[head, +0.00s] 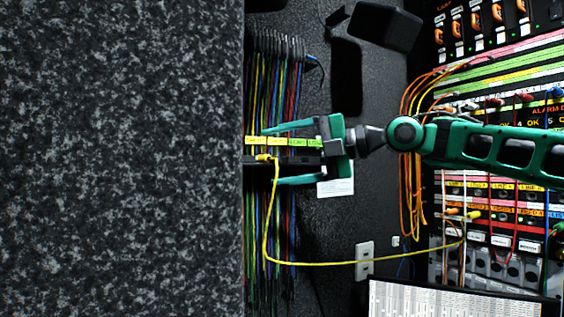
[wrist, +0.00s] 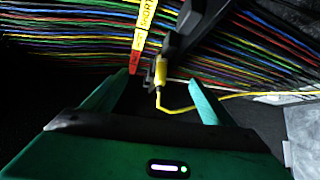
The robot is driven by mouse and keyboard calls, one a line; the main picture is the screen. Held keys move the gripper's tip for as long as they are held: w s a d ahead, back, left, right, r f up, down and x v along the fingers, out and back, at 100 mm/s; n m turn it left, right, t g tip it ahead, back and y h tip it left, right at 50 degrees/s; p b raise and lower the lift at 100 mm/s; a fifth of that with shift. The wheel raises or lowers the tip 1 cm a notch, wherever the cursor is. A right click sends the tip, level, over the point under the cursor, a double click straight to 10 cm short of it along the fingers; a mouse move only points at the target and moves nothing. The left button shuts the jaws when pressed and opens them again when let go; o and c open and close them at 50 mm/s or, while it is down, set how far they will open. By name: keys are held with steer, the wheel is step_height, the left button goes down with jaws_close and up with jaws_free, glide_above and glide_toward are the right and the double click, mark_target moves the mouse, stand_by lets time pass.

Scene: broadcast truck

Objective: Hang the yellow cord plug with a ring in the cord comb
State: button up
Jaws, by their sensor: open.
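The yellow cord plug (head: 263,157) is at the dark cord comb (head: 303,160), just below its row of yellow and green labels. In the wrist view the yellow plug (wrist: 160,72) stands against the comb (wrist: 180,40), with a pale metal end toward me. I cannot tell whether it rests in a slot, and its ring is not clear. Its yellow cord (head: 268,220) hangs down, then runs right to the panel. My gripper (head: 271,156) is open, one finger on each side of the plug with gaps between. The open fingers also show in the wrist view (wrist: 158,80).
Many coloured cords (head: 283,215) hang in a dense bundle behind the comb. A patch panel (head: 495,200) with plugs and orange cords stands at the right. A speckled grey surface (head: 120,160) fills the left. A wall outlet (head: 364,260) and a light console (head: 440,300) are below.

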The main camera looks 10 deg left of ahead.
steer(key=shift+s+d, duration=0.95)
steer(key=shift+s, duration=0.25)
stand_by(0.5)
steer(key=shift+s+d, duration=0.75)
steer(key=shift+s, duration=0.25)
steer(key=shift+s+d, duration=0.75)
steer(key=shift+s, duration=0.25)
